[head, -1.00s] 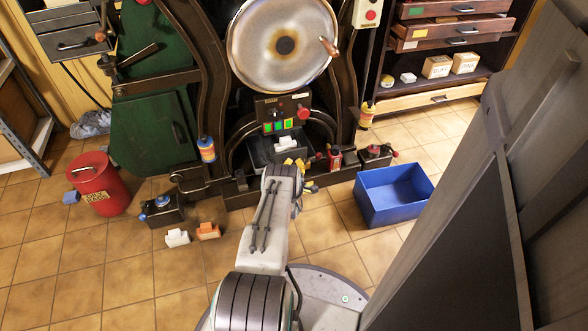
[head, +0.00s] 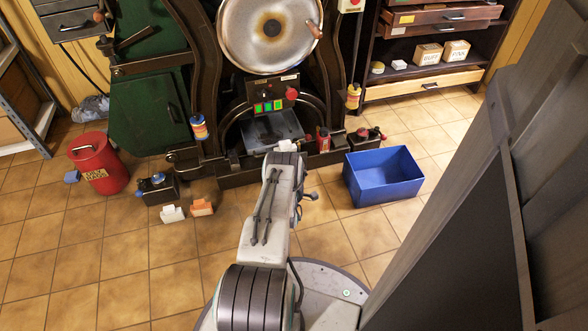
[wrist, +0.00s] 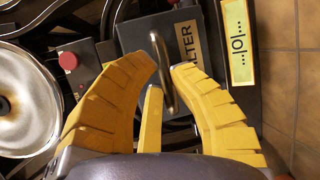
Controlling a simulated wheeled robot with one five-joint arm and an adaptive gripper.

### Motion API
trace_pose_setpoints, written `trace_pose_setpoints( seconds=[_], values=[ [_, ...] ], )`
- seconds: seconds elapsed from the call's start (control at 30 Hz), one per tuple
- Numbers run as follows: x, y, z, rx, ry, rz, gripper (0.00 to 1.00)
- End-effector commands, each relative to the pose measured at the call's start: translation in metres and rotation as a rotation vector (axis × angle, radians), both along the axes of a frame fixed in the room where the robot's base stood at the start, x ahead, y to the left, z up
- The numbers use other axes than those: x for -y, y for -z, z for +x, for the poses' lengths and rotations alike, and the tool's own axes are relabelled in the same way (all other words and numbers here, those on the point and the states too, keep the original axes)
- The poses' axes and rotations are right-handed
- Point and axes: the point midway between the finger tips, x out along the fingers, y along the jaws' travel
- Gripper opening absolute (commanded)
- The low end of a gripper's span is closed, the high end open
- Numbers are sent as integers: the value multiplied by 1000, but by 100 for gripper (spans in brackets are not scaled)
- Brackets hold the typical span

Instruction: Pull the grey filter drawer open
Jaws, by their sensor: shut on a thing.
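The grey filter drawer (wrist: 205,15) shows in the wrist view, with a FILTER label (wrist: 187,42) and a metal bar handle (wrist: 161,62) on its front. My gripper (wrist: 168,76) has yellow ribbed fingers on both sides of this handle and is shut on it. A third yellow finger lies just below the handle. How far the drawer stands out cannot be told. In the head view my own arm hides the fingers and the handle low at the front of the press.
In the head view a blue open bin (head: 384,190) stands right of my arm. A red can (head: 98,168) and small white and orange blocks (head: 201,207) lie left. The press's round metal plate (head: 268,50) is above.

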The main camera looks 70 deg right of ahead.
Motion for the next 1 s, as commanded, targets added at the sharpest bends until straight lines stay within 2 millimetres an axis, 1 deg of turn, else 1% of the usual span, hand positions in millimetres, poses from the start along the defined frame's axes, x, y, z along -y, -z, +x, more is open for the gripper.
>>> trace_pose_setpoints(
  seconds=[0.03, 0.5, 0.53, 0.8, 0.83, 1.0],
  values=[
    [-1, 3, -4, -4, 5, 6, 0],
    [-1, 3, -4, -4, 6, 6, 0],
    [-1, 3, -4, -4, 6, 6, 22],
    [-1, 1, -2, -2, 3, 3, 46],
    [-1, 1, -2, -2, 3, 3, 47],
    [-1, 1, -1, -1, 2, 2, 47]
  ],
)
